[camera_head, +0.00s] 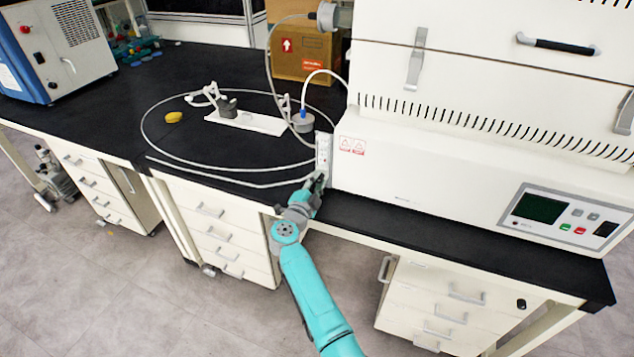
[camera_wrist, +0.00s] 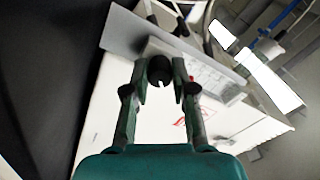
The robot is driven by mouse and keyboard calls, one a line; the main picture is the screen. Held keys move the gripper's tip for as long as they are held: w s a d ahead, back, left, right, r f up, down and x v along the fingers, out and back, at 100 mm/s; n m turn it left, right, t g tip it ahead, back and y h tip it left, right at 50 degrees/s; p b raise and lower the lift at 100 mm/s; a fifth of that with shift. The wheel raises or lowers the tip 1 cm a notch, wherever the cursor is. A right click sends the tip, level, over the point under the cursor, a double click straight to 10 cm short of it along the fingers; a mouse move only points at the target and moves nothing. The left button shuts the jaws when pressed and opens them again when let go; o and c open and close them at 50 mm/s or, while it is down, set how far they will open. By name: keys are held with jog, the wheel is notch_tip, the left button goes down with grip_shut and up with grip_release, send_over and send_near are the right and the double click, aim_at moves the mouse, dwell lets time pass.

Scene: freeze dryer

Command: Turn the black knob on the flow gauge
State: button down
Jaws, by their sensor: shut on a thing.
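The flow gauge (camera_head: 323,152) is a narrow pale upright block at the left side of the large white machine. In the wrist view the flow gauge (camera_wrist: 205,72) is a pale, tilted block just beyond my fingers. The black knob (camera_wrist: 159,69) shows in the wrist view as a dark round piece between my fingertips. My gripper (camera_head: 318,181) reaches the lower part of the gauge in the head view, and in the wrist view my gripper (camera_wrist: 158,75) is shut on the knob. In the head view the knob is hidden by my gripper.
The white freeze dryer (camera_head: 430,170) with a display panel (camera_head: 560,215) fills the right. A hose (camera_head: 150,135) loops over the black bench (camera_head: 90,110). A white stand (camera_head: 245,122), a yellow object (camera_head: 174,117) and a cardboard box (camera_head: 300,55) are further back.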

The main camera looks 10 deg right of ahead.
jog(key=n, duration=0.4)
jog(key=shift+f+n, duration=0.1)
jog(key=shift+n, duration=0.2)
jog(key=n, duration=0.4)
jog(key=shift+n, duration=0.3)
jog(key=c, duration=0.9)
grip_release()
jog(key=shift+c, duration=0.2)
jog(key=v, duration=1.2)
